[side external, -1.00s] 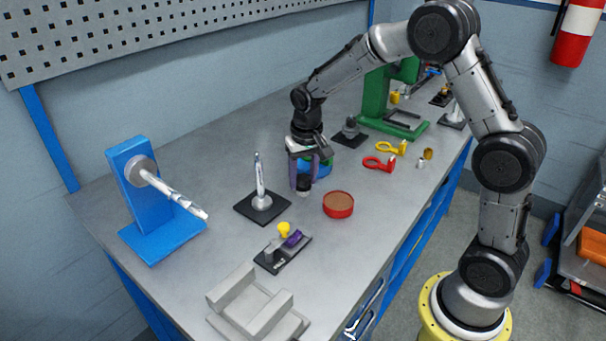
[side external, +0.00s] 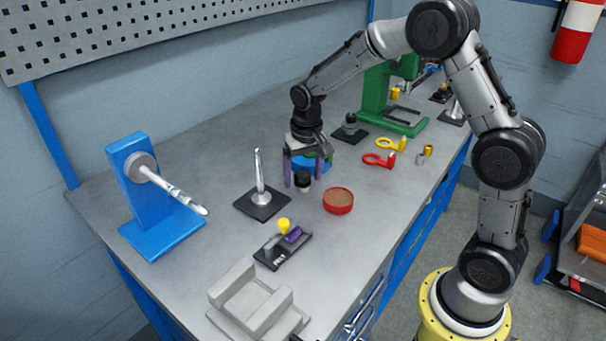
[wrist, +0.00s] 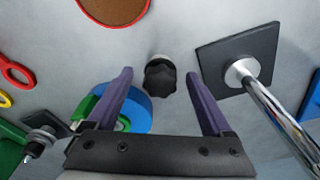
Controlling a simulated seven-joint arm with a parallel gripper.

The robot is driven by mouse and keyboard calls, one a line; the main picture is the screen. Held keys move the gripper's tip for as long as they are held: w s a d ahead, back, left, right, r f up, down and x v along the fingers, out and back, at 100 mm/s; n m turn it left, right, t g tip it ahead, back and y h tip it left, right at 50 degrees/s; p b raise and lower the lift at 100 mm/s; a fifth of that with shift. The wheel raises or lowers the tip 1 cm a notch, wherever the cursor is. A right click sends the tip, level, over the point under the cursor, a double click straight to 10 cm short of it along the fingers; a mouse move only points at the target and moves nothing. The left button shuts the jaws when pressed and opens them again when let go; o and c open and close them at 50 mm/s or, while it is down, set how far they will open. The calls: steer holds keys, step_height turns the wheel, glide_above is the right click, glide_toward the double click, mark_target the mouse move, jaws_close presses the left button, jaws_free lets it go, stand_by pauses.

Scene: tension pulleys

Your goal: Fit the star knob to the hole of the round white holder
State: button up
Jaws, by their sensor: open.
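The star knob (wrist: 160,80) is black with a lobed rim. In the wrist view it sits between my spread fingertips, with a gap on each side. In the side view the knob (side external: 303,178) stands low over the bench. A small whitish round part (wrist: 158,58) shows beside it in the wrist view and under it in the side view; this may be the round white holder. I cannot tell whether the knob is seated in it, and no hole is visible. My gripper (wrist: 159,75) is open, its purple fingers pointing down around the knob.
A rod stand on a black plate (side external: 247,206) is left of my gripper. A red round tin (side external: 338,202) is at front right. A blue spool (side external: 308,166) is close behind the fingers. A blue bracket (side external: 140,200) stands far left. Bare bench lies between bracket and rod.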

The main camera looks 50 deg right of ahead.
steer(key=shift+r, duration=0.1)
step_height(320, 180, up, 14)
steer(key=s, duration=0.1)
steer(key=shift+s+a+f, duration=0.25)
steer(key=shift+a, duration=0.15)
